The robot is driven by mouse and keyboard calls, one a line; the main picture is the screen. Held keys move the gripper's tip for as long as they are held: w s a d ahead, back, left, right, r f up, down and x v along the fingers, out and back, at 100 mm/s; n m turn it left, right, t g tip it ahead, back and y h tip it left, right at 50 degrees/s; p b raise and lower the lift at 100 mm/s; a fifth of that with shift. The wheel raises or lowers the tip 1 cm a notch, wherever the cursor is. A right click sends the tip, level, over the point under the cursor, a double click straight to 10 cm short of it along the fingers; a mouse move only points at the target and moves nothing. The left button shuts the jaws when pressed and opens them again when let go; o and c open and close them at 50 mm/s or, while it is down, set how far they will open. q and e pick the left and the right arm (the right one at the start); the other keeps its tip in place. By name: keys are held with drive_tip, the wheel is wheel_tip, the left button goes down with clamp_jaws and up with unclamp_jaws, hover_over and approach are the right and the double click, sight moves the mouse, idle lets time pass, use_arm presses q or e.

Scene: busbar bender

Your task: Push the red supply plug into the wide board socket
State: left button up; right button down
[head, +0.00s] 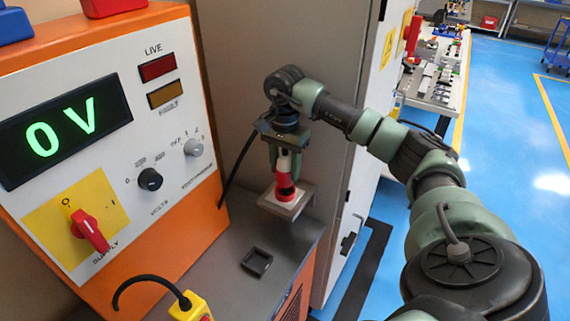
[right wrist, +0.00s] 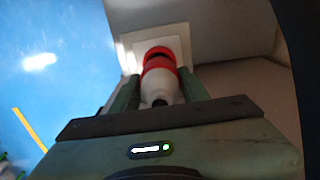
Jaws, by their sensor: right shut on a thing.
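My right gripper (head: 287,172) points down with its green fingers shut on the red and white supply plug (head: 284,163). The plug stands roughly upright over a red socket (head: 285,195) on a pale square plate on a grey block. The right wrist view shows the plug (right wrist: 160,84) between the fingers of the right gripper (right wrist: 158,88), in line with the red-rimmed socket (right wrist: 158,51) on its white plate. A dark band shows inside the rim. How deep the plug sits is hard to tell. My left gripper is not in view.
The orange and white supply panel (head: 130,75) stands at left, reading 0 V, with a red supply switch (head: 90,230). A grey cabinet (head: 290,50) stands behind my arm. A black square frame (head: 257,262) and a yellow box (head: 190,308) are in front.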

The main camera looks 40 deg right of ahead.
sight(285, 154)
drive_tip(key=shift+f, duration=0.65)
idle(1.3)
drive_tip(key=shift+s+f+b, duration=0.1)
drive_tip(key=shift+f+b, duration=1)
drive_tip(key=shift+f, duration=0.6)
drive_tip(key=c, duration=0.7)
unclamp_jaws()
drive_tip(key=shift+o, duration=0.2)
drive_tip(key=shift+r+b, duration=0.65)
drive_tip(key=shift+r, duration=3.3)
